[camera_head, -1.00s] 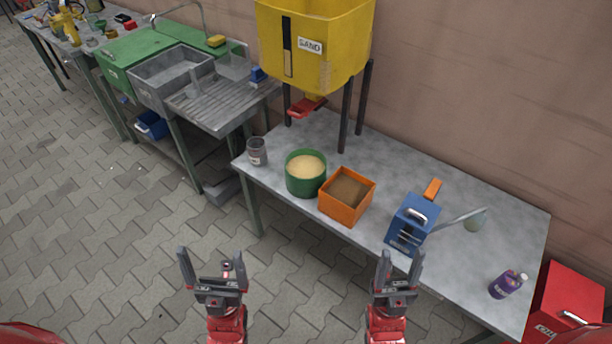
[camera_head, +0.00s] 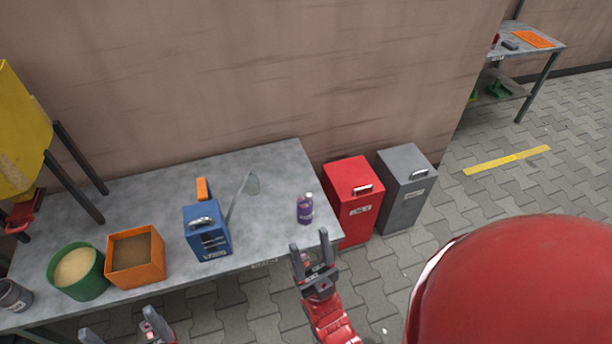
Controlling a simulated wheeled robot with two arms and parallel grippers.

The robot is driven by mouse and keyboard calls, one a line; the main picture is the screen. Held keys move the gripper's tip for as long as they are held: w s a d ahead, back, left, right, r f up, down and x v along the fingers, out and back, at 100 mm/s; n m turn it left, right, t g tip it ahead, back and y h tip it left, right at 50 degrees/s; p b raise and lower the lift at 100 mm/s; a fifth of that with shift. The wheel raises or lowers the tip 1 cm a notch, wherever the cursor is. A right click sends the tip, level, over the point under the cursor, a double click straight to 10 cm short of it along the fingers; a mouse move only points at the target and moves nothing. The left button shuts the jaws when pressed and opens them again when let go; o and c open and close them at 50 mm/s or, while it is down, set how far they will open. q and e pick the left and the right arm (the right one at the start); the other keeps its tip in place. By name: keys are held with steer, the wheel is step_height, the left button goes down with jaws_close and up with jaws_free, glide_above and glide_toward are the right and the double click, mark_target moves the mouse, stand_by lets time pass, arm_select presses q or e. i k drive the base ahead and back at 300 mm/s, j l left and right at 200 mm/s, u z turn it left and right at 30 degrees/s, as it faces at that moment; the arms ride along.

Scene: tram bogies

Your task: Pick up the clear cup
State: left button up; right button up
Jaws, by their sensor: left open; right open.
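No plainly clear cup stands out in the head camera view. A dark, see-through-looking cup or jar (camera_head: 14,296) with a label stands at the table's left front corner, cut by the left edge of the picture; I cannot tell if it is the clear cup. My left gripper (camera_head: 118,328) is at the bottom left, open and only partly in view, below the orange box in the picture. My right gripper (camera_head: 314,250) is open and empty near the table's front right corner, below the purple bottle (camera_head: 305,209) in the picture.
On the grey table (camera_head: 270,165) stand a green tub of sand (camera_head: 78,271), an orange box (camera_head: 135,257) and a blue box (camera_head: 207,231) beside a rod with a pale disc (camera_head: 252,185). Red (camera_head: 351,200) and grey (camera_head: 405,190) bins stand right of it.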

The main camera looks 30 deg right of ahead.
mark_target(252, 186)
steer(key=z, duration=0.4)
steer(key=i+j, duration=0.85)
